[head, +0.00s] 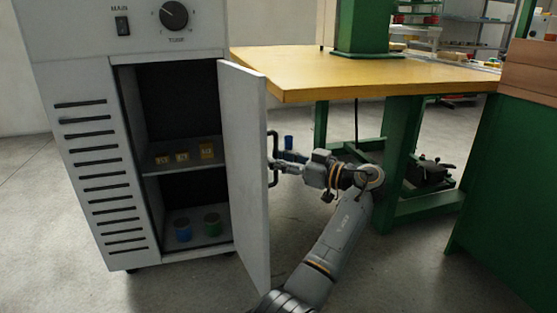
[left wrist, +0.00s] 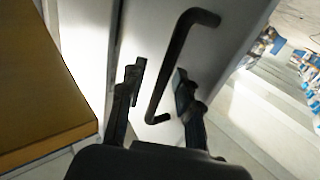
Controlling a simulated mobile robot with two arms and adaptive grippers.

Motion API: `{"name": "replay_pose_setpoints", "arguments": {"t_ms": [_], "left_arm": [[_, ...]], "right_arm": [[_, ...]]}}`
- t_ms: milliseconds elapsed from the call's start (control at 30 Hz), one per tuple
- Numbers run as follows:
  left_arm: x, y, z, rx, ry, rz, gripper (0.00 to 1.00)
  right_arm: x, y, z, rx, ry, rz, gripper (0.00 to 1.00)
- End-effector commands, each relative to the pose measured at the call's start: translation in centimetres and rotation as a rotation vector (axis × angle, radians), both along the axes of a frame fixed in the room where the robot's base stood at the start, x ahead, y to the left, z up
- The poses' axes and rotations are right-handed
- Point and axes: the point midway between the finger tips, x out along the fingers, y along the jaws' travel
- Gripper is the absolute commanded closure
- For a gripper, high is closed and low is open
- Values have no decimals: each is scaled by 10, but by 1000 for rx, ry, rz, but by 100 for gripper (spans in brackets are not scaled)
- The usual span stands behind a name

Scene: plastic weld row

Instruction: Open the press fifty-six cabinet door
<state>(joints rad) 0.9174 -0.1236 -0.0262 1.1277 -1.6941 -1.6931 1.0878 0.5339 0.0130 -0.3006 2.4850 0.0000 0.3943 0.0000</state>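The white cabinet (head: 90,165) stands at the left in the head view, and its door (head: 243,170) stands wide open, hinged on the right of the opening. The black bar handle (head: 272,158) is on the door's outer face; it also shows in the left wrist view (left wrist: 172,70). My left gripper (head: 284,168) is at the handle, on the outer side of the door. In the left wrist view the fingers (left wrist: 158,88) are apart, with the handle bar between them and gaps on both sides. My right gripper is not in view.
Inside the cabinet, small yellow-labelled boxes (head: 183,156) sit on the shelf (head: 180,168), and blue and green cans (head: 183,230) stand at the bottom. A yellow-topped workbench (head: 370,75) with green legs is close to the right of the door. Floor (head: 190,290) in front is clear.

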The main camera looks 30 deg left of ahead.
Motion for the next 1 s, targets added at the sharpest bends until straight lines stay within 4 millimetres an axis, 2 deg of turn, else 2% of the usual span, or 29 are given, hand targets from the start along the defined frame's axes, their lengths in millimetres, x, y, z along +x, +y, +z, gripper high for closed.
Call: {"name": "replay_pose_setpoints", "arguments": {"t_ms": [167,267,700,833,1000], "left_arm": [[0,-1,1,1,-2,0,67],[1,-9,1,0,-1,-2,67],[6,-97,1,0,0,-4,67],[7,-113,0,0,0,-3,67],[7,-122,0,1,0,-3,67]], "right_arm": [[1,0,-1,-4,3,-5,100],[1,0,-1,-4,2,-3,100],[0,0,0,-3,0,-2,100],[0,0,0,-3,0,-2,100],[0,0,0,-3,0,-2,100]]}}
